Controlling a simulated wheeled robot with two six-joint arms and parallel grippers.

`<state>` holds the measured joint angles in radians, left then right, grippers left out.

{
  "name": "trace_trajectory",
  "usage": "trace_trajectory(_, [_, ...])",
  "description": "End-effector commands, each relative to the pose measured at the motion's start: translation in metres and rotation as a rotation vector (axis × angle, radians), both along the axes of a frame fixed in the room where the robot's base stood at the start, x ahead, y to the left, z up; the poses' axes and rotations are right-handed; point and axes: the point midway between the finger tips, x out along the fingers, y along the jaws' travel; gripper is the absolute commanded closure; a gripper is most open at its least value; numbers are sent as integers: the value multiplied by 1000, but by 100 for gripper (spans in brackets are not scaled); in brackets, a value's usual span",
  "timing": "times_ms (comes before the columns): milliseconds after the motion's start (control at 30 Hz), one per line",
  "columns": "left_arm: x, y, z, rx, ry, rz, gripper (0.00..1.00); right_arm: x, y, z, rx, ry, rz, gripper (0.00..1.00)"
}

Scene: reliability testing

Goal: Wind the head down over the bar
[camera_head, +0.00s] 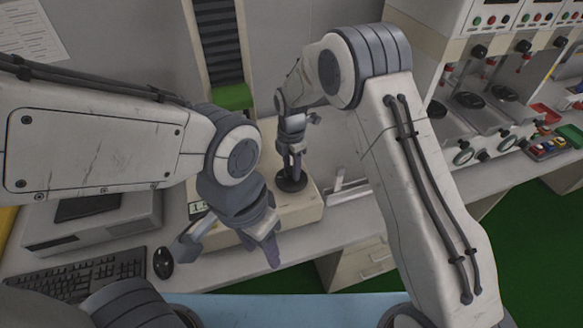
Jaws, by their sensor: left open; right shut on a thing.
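A cream bench unit (308,208) with a small display (197,208) stands on the bench in the middle. A dark round disc (291,184) sits on its top. My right gripper (294,163) points down over this disc, shut on a dark upright stem at its centre; the fingers hide most of the stem. My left gripper (229,256) is open and empty, in front of the unit and nearer the camera. A tall column with a black ribbed strip (217,45) and a green block (234,96) rises behind. I cannot make out the head or the bar for certain.
A keyboard (75,277) and a black mouse (163,263) lie at the left, before a grey box (95,222). A pale angled metal piece (346,189) lies right of the unit. Machines with dials (470,100) and coloured trays (548,148) stand at the right.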

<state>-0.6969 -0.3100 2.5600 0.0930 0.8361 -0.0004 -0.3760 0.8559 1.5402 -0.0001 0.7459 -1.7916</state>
Motion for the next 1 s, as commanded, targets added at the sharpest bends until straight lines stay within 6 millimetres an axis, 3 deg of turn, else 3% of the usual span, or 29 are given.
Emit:
trace_trajectory(433, [0, 0, -1, 0, 0, 0, 50, 1, 1, 2, 3, -5, 266, 100])
trace_trajectory(1000, [0, 0, -1, 0, 0, 0, 50, 2, 1, 2, 2, -6, 323, 100])
